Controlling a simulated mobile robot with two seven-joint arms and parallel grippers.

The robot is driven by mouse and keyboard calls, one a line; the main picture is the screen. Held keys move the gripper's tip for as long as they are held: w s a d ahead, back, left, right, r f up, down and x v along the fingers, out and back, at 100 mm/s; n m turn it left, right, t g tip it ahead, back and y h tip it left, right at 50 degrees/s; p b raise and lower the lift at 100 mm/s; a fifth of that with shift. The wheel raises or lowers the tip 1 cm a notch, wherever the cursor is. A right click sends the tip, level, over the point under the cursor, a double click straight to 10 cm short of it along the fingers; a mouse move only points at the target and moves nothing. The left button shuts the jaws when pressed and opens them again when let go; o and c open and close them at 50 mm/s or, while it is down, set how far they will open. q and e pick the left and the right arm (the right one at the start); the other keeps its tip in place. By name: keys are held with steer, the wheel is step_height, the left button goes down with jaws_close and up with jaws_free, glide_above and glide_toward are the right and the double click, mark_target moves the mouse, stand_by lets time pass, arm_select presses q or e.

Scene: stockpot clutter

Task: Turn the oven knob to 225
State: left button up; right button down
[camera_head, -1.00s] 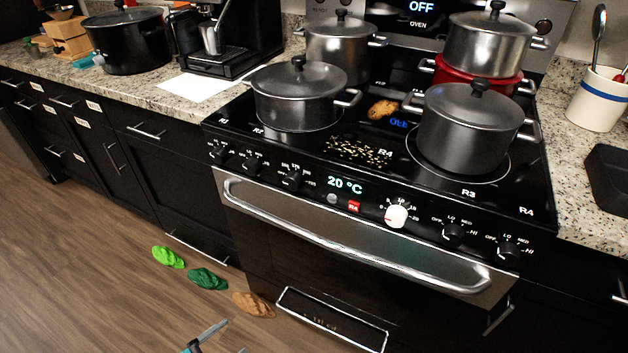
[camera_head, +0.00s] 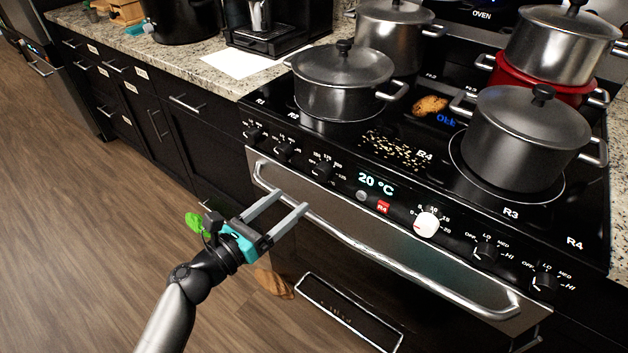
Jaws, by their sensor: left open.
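The stove front carries a row of knobs under the cooktop. A black knob (camera_head: 322,170) left of the display has small numbers around it, too small to read. A white knob (camera_head: 427,224) with a red mark and a number scale sits right of the display. The oven display (camera_head: 376,184) reads 20 °C. My left gripper (camera_head: 292,200) is open and empty. Its two fingers point up and right, in front of the oven door's left part, below the knob row in the picture. Whether it touches the door handle (camera_head: 380,250) cannot be told. My right gripper is not in view.
More black knobs sit at both ends of the panel, such as one at right (camera_head: 487,250). Pots, including a dark one (camera_head: 527,137), a cookie (camera_head: 430,105) and scattered bits (camera_head: 395,152) are on the cooktop. A brown clog (camera_head: 273,282) lies on the floor (camera_head: 70,260).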

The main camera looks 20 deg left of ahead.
mark_target(320, 176)
arm_select(q)
steer(key=x, duration=0.8)
steer(key=shift+b, duration=0.3)
steer(key=shift+w+d, duration=0.15)
steer(key=shift+w, duration=0.25)
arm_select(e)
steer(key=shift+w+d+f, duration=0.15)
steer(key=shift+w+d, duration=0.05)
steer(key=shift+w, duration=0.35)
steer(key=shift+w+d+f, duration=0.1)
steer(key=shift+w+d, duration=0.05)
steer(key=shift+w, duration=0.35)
arm_select(q)
steer(key=c, duration=0.5)
jaws_close()
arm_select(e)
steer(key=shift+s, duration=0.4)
